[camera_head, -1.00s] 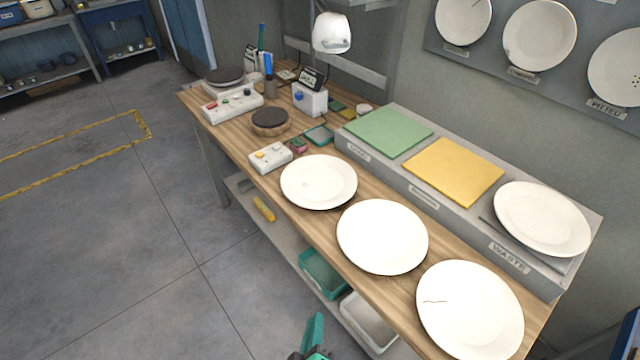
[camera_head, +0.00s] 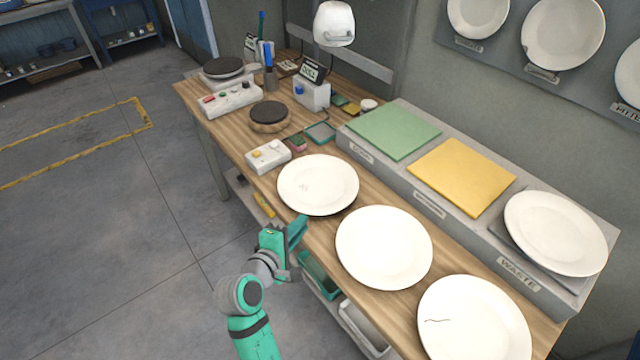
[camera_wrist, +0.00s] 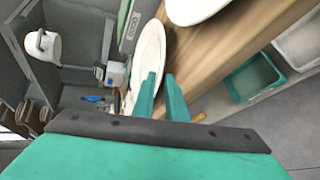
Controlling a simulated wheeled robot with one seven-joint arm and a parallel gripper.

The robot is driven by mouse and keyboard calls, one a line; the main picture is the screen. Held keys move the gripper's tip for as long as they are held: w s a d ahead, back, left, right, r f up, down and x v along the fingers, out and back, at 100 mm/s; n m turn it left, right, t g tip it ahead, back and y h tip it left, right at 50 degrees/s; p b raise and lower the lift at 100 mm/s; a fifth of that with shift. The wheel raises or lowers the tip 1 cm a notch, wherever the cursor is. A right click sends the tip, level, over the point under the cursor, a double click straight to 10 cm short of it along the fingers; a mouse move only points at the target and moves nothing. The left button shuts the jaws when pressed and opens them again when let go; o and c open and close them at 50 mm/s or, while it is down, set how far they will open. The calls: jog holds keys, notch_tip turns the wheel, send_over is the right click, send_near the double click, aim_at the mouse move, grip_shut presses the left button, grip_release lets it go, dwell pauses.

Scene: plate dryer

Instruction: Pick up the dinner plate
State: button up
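Three white dinner plates lie in a row along the front of the wooden bench. The far plate (camera_head: 318,184) has a small faint mark, the middle plate (camera_head: 384,247) looks plain, and the near plate (camera_head: 474,318) has a dark crack line. My gripper (camera_head: 301,226) is off the bench's front edge, close to the far plate and left of the middle one. In the wrist view its two green fingers (camera_wrist: 162,82) are apart with nothing held. One plate (camera_wrist: 151,52) shows just beyond the fingertips, and part of another plate (camera_wrist: 190,8) shows at the top.
Behind the plates stands a grey raised stand with a green pad (camera_head: 394,131), a yellow pad (camera_head: 461,176) and a white plate (camera_head: 555,232) at the WASTE label. A control box (camera_head: 268,156), dark disc (camera_head: 269,113) and lamp (camera_head: 334,24) are farther back. Bins (camera_head: 319,276) sit below.

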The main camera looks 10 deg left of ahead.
aim_at(313, 212)
jog(key=x, duration=0.2)
jog(key=shift+w+d+f, duration=0.15)
jog(key=shift+w+d, duration=0.05)
jog(key=shift+w+a+f, duration=0.15)
jog(key=shift+w+f, duration=0.15)
jog(key=shift+w, duration=0.3)
jog(key=shift+x, duration=2.5)
jog(key=shift+c, duration=0.2)
grip_shut()
jog(key=shift+s, duration=0.15)
